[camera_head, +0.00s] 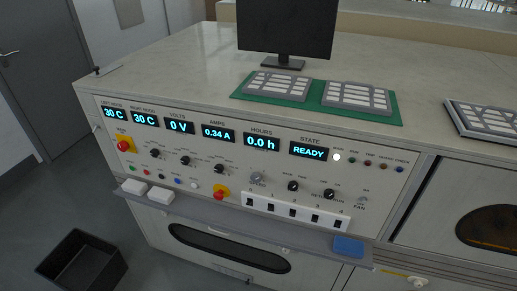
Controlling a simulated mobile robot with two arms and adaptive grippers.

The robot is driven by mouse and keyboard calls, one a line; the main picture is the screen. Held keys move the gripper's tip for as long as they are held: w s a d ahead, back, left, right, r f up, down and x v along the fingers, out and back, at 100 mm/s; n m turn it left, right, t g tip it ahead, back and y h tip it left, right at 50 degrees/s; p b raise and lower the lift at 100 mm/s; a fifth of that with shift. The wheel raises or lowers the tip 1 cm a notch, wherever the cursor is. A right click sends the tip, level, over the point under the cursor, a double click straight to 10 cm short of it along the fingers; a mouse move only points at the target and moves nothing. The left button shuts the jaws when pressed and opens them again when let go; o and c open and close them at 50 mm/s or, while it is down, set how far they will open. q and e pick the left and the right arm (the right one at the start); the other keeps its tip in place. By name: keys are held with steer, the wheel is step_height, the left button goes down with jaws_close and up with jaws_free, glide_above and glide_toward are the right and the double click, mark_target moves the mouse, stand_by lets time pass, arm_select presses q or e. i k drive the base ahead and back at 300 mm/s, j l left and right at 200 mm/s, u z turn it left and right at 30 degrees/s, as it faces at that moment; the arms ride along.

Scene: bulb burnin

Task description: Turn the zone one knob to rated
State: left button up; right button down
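The control panel (240,185) fills the front of the bench in the head view. Three small black knobs sit in a row below the displays: a left one (155,153), a middle one (186,160) and a right one (220,168). Their labels are too small to read, so I cannot tell which is zone one or where each pointer stands. The displays read 30 C, 30 C, 0 V, 0.34 A, 0.0 h and READY (309,151). Neither of my grippers is in view.
A ledge (230,212) juts out below the panel, with white blocks (161,195) and a blue pad (348,247). Red mushroom buttons (125,144) (221,192) stick out. A monitor (287,28) and keypads (275,84) stand on top. A black bin (82,265) is on the floor.

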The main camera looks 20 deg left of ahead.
mark_target(154, 153)
steer(key=u, duration=1.3)
